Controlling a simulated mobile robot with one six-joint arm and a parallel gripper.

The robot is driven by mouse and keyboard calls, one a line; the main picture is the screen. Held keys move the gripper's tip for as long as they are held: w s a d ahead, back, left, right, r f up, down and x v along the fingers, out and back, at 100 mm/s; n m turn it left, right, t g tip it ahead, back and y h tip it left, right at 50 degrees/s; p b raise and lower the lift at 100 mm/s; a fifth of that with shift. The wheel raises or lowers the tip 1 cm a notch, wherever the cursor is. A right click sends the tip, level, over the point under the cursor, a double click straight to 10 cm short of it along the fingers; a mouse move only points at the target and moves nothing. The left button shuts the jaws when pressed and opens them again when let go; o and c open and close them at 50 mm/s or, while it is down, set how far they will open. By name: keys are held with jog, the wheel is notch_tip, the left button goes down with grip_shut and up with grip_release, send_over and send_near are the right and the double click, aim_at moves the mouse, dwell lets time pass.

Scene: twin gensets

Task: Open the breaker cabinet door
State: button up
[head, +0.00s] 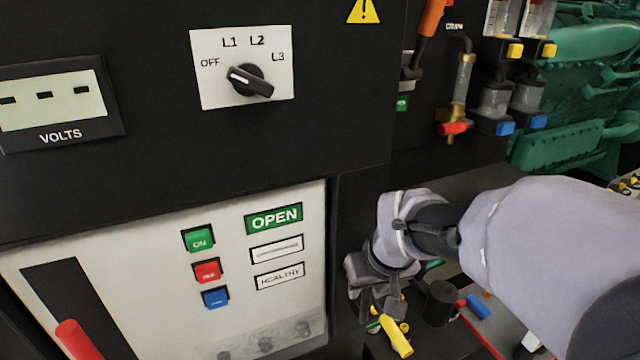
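A black cabinet (150,190) fills the left and middle of the head view. Its lower part holds a white breaker panel (140,275) with green, red and blue buttons, an OPEN label (273,220) and a red lever (78,338) at lower left. I cannot tell whether a door covers this panel, and no door handle is clear. My gripper (380,300) is right of the panel, by the cabinet's right edge, pointing downward. Its fingers are small and partly merged with things behind, so their opening is unclear. I see nothing clearly held.
Above the panel are a VOLTS meter (60,103) and a rotary switch (248,82) with an OFF to L3 dial. Filter bowls (495,98) and a green engine (575,85) stand at upper right. A yellow item (396,336) and a red-edged tray (484,343) lie below my arm.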

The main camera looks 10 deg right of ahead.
jog(key=shift+w+f, duration=0.1)
jog(key=shift+f, duration=0.15)
grip_shut()
dwell(1.4)
